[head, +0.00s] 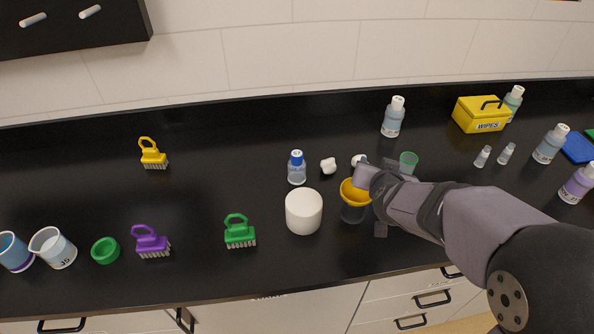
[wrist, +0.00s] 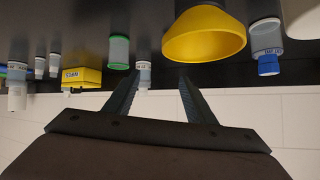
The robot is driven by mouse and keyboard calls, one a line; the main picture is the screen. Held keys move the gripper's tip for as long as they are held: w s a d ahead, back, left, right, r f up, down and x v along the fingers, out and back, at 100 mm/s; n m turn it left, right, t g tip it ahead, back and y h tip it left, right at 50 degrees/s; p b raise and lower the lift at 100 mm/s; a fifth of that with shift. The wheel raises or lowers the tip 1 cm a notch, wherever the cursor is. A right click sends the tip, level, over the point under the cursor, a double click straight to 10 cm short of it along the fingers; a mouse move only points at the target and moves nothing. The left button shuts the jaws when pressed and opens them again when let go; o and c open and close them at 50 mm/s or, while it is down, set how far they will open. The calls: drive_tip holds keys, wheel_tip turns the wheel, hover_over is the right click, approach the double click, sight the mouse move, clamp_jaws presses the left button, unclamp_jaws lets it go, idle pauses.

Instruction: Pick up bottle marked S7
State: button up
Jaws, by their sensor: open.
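A white-capped bottle (head: 393,118) stands near the back wall. A bottle (wrist: 143,74) appears beyond the left fingertip in the upside-down wrist view. My gripper (wrist: 160,77) is open and empty, its two fingers apart. In the head view my arm largely hides it.
A yellow funnel-like piece (head: 355,191) on a grey cup and a white cylinder (head: 304,211) stand close left of my gripper. A green cup (head: 408,161), small vials (head: 482,157) and a yellow wipes box (head: 481,115) stand to the right. Brushes occupy the left.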

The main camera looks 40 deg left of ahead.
drive_tip(key=s+a+r+t, duration=0.1)
drive_tip(key=a+r+t, duration=0.1)
drive_tip(key=a, duration=0.7)
drive_tip(key=n+t+b, duration=0.1)
drive_tip(key=b, duration=0.1)
approach(296, 163)
drive_tip(key=x, duration=0.4)
drive_tip(key=shift+a, duration=0.1)
drive_tip(key=shift+p+x, duration=0.75)
drive_tip(key=shift+x, duration=0.85)
drive_tip(key=shift+y, duration=0.4)
drive_tip(key=shift+p+x, duration=0.65)
drive_tip(key=shift+x, duration=1.4)
drive_tip(key=shift+w, duration=0.1)
drive_tip(key=c, duration=0.9)
